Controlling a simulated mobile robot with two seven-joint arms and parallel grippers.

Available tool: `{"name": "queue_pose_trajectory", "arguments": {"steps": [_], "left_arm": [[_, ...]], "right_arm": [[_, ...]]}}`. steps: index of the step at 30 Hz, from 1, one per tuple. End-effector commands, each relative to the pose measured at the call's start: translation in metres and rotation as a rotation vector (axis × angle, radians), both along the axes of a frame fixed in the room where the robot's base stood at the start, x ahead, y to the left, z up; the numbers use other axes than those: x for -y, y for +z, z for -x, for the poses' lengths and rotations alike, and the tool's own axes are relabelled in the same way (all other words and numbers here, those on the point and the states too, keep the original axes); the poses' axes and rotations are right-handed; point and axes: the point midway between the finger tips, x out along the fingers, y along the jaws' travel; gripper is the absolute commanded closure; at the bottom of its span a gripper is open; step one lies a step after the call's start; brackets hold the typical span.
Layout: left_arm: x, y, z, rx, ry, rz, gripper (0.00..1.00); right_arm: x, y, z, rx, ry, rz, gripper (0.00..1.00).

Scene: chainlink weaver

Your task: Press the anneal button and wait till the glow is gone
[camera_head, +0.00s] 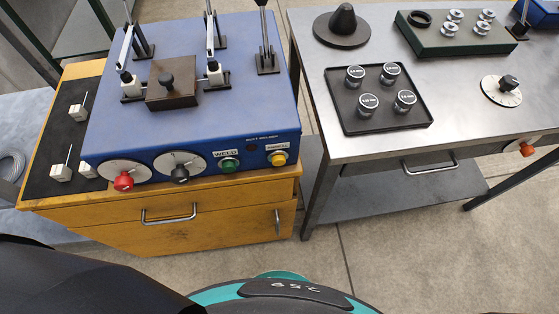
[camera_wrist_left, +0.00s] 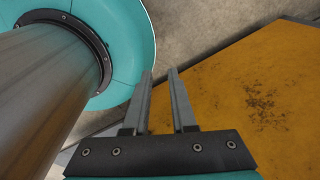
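The blue butt welder (camera_head: 240,118) stands on an orange wooden cabinet in the head view. The anneal button is a yellow button (camera_head: 278,158) at the right end of its front panel. A green weld button (camera_head: 229,164) is to its left. A dark block with a black knob (camera_head: 168,82) sits on top between two clamps; no glow shows there. My left gripper (camera_wrist_left: 162,75) shows in the left wrist view with two parallel fingers apart and nothing between them, near an orange-yellow surface. Neither gripper shows in the head view.
The welder front has a red-knobbed dial (camera_head: 124,182) and a black-knobbed dial (camera_head: 180,174). A grey metal table (camera_head: 450,130) on the right holds a black tray (camera_head: 368,125) of several round weights and a green block (camera_head: 440,44). A floor gap separates the table and cabinet.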

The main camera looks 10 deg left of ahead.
Motion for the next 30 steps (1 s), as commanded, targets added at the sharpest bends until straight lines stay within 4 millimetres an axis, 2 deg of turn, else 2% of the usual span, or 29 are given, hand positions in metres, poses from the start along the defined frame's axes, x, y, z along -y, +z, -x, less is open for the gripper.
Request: {"name": "queue_pose_trajectory", "arguments": {"steps": [1, 6, 30], "left_arm": [[0.0000, 0.0000, 0.0001, 0.000, 0.000, 0.000, 0.82], [0.0000, 0.0000, 0.0002, 0.000, 0.000, 0.000, 1.00], [-0.0003, -0.0001, 0.0008, -0.002, 0.000, 0.000, 1.00]], "right_arm": [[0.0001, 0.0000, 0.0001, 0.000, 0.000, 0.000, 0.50], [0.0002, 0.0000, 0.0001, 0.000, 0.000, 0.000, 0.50], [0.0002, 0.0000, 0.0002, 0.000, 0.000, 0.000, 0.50]]}}
